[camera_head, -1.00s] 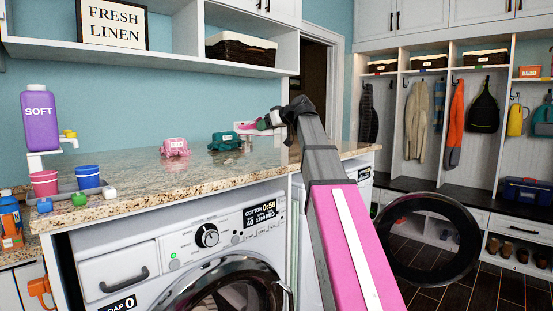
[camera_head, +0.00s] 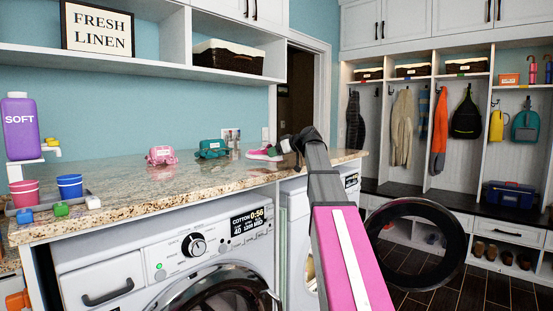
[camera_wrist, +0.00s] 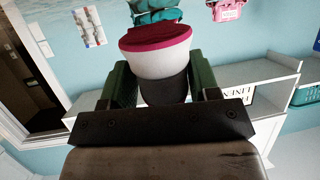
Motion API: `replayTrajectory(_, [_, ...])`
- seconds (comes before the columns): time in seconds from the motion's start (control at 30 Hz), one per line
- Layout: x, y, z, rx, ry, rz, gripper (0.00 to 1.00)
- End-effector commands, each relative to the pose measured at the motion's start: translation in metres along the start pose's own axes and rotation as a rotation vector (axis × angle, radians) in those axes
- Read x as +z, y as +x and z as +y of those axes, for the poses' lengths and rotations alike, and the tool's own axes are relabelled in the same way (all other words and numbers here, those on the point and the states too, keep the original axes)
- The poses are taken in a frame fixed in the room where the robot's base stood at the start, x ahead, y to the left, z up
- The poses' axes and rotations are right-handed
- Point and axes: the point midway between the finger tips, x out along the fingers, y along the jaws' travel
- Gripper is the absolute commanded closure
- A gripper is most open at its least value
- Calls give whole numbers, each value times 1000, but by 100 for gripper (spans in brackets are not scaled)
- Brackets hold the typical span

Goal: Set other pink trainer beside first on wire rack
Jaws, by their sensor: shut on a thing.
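A pink and white trainer (camera_head: 264,153) is at the tip of my gripper (camera_head: 286,145), over the far right part of the granite worktop. In the head view I cannot tell whether it touches the worktop. In the wrist view the trainer (camera_wrist: 158,55) shows a magenta top, a white band and a dark lower part. My gripper (camera_wrist: 163,86) is shut on it, with a green finger on each side. I cannot make out the wire rack or the other pink trainer in either view.
A pink box-like item (camera_head: 160,156) and a teal one (camera_head: 211,149) stand on the worktop (camera_head: 130,195), left of the trainer. Cups and a purple bottle (camera_head: 20,127) are at far left. An open round machine door (camera_head: 455,240) stands right of my arm. Lockers line the right wall.

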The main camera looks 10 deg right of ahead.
Motion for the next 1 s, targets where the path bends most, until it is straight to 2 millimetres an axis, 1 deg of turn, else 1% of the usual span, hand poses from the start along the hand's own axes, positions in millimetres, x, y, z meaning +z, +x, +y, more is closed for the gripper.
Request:
replayTrajectory(0.03, [8,2,-1,0,1,0,75])
replayTrajectory(0.17, [21,8,-1,0,0,1,75])
replayTrajectory(0.5, [23,10,0,0,0,1,75])
replayTrajectory(0.53, [23,10,0,0,0,0,35])
replayTrajectory(0.57, [23,10,0,0,0,0,25])
replayTrajectory(0.6, [22,10,0,0,0,0,19])
replayTrajectory(0.93, [25,10,-1,0,0,0,19])
replayTrajectory(1.0, [25,4,-1,1,0,1,19])
